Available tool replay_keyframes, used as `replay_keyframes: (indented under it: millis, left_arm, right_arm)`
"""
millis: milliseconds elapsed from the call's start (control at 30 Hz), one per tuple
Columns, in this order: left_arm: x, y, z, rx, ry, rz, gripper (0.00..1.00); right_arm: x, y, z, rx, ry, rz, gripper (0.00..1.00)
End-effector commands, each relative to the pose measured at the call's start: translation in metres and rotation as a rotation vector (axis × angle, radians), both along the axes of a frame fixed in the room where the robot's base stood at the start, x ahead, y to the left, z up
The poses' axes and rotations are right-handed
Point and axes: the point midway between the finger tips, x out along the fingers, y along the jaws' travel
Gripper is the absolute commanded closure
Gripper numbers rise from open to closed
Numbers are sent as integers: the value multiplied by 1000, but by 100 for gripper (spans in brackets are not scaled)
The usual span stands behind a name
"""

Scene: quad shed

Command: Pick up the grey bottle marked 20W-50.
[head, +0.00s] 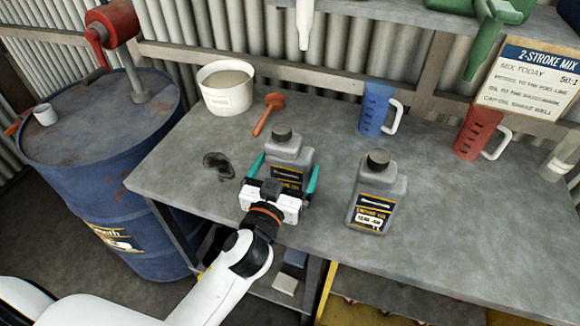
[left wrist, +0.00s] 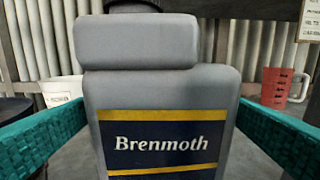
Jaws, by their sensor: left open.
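Two grey bottles with dark caps and navy-and-yellow labels stand upright on the workbench. The left bottle (head: 288,152) is between the teal fingers of my left gripper (head: 285,172), which is open around it, one finger on each side. In the left wrist view this bottle (left wrist: 160,90) fills the middle and its label reads "Brenmoth"; its grade marking is out of view there and hidden by the gripper in the head view. The right bottle (head: 378,190) stands apart from the gripper; its white grade patch is too small to read surely. My right gripper is not in view.
Blue (head: 375,108) and red (head: 478,133) jugs stand behind. A blue drum (head: 100,150) stands left of the bench.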

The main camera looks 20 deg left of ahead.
Motion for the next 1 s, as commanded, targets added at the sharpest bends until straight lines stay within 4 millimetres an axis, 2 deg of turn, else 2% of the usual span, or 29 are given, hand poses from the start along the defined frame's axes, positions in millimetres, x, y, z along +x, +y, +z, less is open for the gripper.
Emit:
replay_keyframes:
  millis: [133,300,567,667,1000]
  left_arm:
    - [24,-1,4,3,-1,0,0]
    - [43,-1,1,2,-1,0,0]
    - [47,-1,-1,1,0,0,0]
    - [47,-1,-1,1,0,0,13]
    - [47,-1,-1,1,0,0,69]
  right_arm:
    - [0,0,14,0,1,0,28]
    - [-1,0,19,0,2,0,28]
    - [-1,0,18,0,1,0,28]
    - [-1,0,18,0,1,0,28]
    - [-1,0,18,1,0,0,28]
